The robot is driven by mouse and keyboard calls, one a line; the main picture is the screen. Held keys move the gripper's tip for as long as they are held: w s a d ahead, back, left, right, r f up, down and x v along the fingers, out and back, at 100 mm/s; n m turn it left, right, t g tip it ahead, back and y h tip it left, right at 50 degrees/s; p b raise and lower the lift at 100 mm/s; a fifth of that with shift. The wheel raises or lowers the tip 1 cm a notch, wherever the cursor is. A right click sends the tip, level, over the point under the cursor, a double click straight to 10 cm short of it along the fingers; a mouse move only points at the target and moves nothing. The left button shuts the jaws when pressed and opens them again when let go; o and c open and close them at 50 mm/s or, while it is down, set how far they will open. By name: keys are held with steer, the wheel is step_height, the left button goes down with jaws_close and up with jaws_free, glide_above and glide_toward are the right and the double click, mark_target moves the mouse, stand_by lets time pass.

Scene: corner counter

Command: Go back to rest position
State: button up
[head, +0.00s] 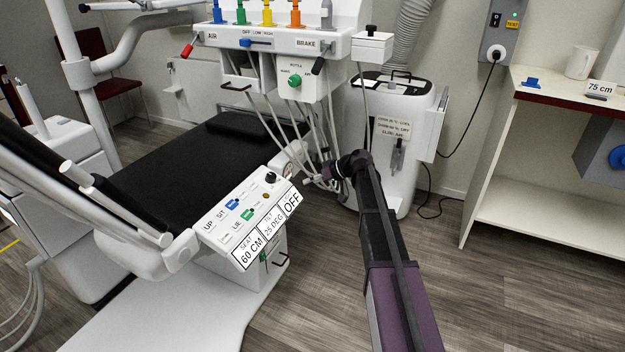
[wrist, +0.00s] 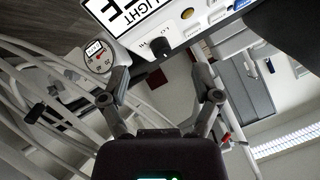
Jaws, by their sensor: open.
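My arm (head: 382,235) reaches from the bottom of the head view up to the middle, between the dental chair and the white wheeled unit. My gripper (head: 310,182) is at its far end, pointing left near the hanging hoses and the right end of the chair's control panel. In the wrist view my gripper (wrist: 161,72) has its two fingers spread, with nothing between them. A panel with a black knob (wrist: 159,47) and a "LIGHT" label (wrist: 125,12) lies beyond the fingertips. Whether the gripper touches any hose cannot be told.
The chair's control panel (head: 250,218) and black seat (head: 190,165) are left of my arm. Hoses (head: 275,110) hang from the instrument unit (head: 270,42). The white wheeled unit (head: 395,95) stands close behind. A shelf counter (head: 545,150) is at right. Floor (head: 500,300) right of my arm is clear.

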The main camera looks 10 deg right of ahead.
steer(key=shift+s, duration=0.1)
steer(key=s+f+m+g+h, duration=0.2)
steer(key=s+f+h, duration=0.1)
steer(key=s, duration=0.8)
steer(key=s+f+m+g+h, duration=0.15)
steer(key=s+h, duration=0.25)
steer(key=s, duration=0.7)
steer(key=s+f+m+g+h, duration=0.2)
steer(key=s+f+m+h, duration=0.15)
steer(key=s, duration=0.75)
step_height(320, 180, up, 33)
steer(key=n+p, duration=0.1)
steer(key=p, duration=3.2)
steer(key=shift+d+r+p, duration=0.2)
steer(key=shift+d+p, duration=0.1)
steer(key=shift+d, duration=0.05)
steer(key=shift+t+y, duration=0.25)
steer(key=c, duration=0.3)
steer(key=shift+c, duration=0.2)
